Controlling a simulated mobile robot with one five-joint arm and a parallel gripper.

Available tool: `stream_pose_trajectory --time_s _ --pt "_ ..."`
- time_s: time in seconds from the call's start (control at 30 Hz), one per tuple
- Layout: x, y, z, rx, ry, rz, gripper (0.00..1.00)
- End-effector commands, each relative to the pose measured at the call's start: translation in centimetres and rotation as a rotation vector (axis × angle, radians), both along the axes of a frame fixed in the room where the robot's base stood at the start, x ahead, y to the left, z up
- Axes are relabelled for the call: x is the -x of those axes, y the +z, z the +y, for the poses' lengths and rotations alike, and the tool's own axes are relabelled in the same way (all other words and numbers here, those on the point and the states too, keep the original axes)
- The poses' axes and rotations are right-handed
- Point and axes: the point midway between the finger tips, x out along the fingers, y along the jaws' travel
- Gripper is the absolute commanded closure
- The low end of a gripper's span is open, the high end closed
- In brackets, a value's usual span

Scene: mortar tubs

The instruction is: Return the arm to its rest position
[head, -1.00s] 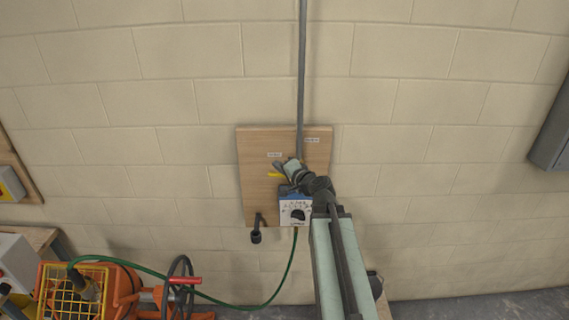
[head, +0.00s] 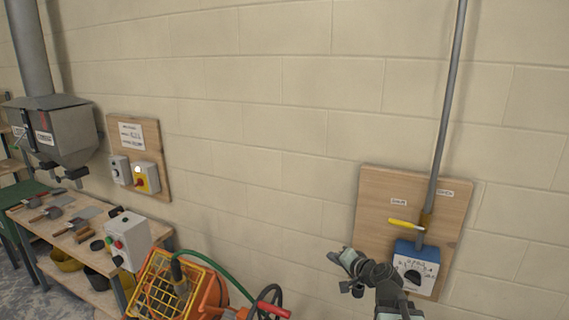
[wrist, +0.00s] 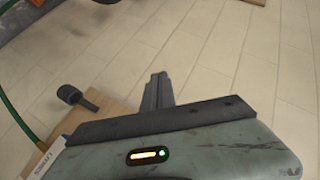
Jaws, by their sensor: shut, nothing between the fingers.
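My gripper (head: 343,262) is at the lower middle right of the head view, in front of the block wall. It is left of the blue and white dial box (head: 415,268) and clear of it. In the wrist view my gripper's fingers (wrist: 157,90) are together, with nothing between them. Behind them are the wall and part of the wooden board. My arm comes up from the bottom edge of the head view.
The wooden board (head: 382,190) carries a grey pipe (head: 447,100) and a yellow lever (head: 405,224). An orange machine with a yellow grille (head: 165,285) stands lower left, near a tool bench (head: 60,228). A green hose (head: 215,262) runs from the machine. A grey hopper (head: 62,130) hangs far left.

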Motion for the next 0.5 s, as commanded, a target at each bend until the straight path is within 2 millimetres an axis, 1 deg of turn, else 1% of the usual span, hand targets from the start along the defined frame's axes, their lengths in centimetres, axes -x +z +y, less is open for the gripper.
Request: stream_pose_trajectory --time_s 0.03,0.07,0.1,0.17,0.2,0.27,0.3,0.33,0.4,0.5 --pt "1.1 -5.3 2.9 0.070 0.081 0.047 1.00" --pt "1.9 -7.4 4.3 0.117 0.130 0.081 1.00" --pt "3.1 -10.3 5.9 0.185 0.197 0.130 1.00" --pt "5.4 -14.6 7.7 0.296 0.294 0.219 1.00" --pt "7.1 -17.4 8.3 0.377 0.358 0.288 1.00" --pt "10.0 -20.8 8.0 0.505 0.438 0.406 1.00" --pt "12.0 -22.3 7.0 0.585 0.477 0.494 1.00" --pt "13.4 -22.8 5.8 0.639 0.497 0.560 1.00" --pt "16.0 -23.1 3.1 0.729 0.520 0.694 1.00" --pt "18.6 -23.4 0.9 0.796 0.538 0.821 1.00"
